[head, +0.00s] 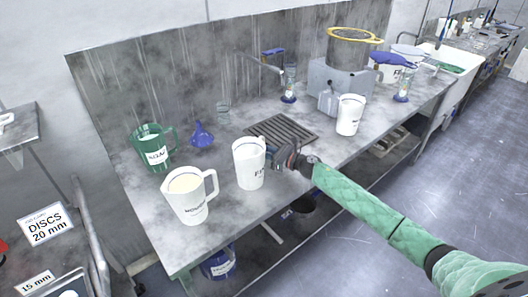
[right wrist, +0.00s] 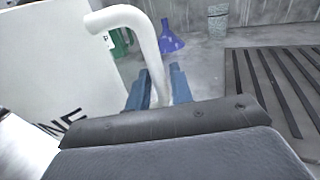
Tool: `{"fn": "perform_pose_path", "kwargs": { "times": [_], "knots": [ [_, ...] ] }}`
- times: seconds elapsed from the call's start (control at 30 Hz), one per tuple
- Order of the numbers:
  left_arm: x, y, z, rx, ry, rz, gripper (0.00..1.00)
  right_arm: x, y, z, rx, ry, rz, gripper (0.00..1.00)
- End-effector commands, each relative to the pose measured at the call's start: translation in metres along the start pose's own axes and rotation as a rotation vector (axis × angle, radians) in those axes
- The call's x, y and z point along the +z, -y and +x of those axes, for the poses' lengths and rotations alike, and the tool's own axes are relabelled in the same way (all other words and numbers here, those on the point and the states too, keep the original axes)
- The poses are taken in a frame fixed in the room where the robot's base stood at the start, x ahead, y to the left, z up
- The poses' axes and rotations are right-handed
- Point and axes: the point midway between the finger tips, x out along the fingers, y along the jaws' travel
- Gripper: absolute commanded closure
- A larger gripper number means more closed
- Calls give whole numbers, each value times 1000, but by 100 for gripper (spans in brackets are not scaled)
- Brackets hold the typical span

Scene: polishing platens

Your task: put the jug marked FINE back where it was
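The white jug marked FINE (head: 249,165) stands upright at the bench's front, left of the drain grate; I cannot tell if its base touches the bench. Its handle (right wrist: 160,78) and part of its lettering show large in the right wrist view. My right gripper (head: 288,158) reaches in from the right at the handle. In the right wrist view its blue fingers (right wrist: 160,88) sit on either side of the handle, with no clear gap, and look shut on it. My left gripper is in neither view.
A white jug with pale contents (head: 188,196) stands close at the left. Behind are a green jug (head: 153,150) and blue funnel (head: 201,134). The slotted drain grate (head: 284,130) is bare. Another white jug (head: 349,115) stands right, before a grey machine (head: 335,82).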

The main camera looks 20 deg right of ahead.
Motion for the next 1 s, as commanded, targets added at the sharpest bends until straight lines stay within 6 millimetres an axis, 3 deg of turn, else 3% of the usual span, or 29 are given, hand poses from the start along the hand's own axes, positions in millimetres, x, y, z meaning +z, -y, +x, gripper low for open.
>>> {"fn": "perform_pose_path", "kwargs": {
  "times": [0.07, 0.53, 0.67, 1.0],
  "knots": [
    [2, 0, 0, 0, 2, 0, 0, 0, 0, 0, 0, 0, 0, 63],
    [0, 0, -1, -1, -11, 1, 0, 3, 0, 0, 0, 0, 0, 63],
    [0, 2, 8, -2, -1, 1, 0, 0, 0, -8, -1, -2, 0, 63],
    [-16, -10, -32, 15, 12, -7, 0, -2, 1, -46, -1, -2, -2, 63]
  ]
}}
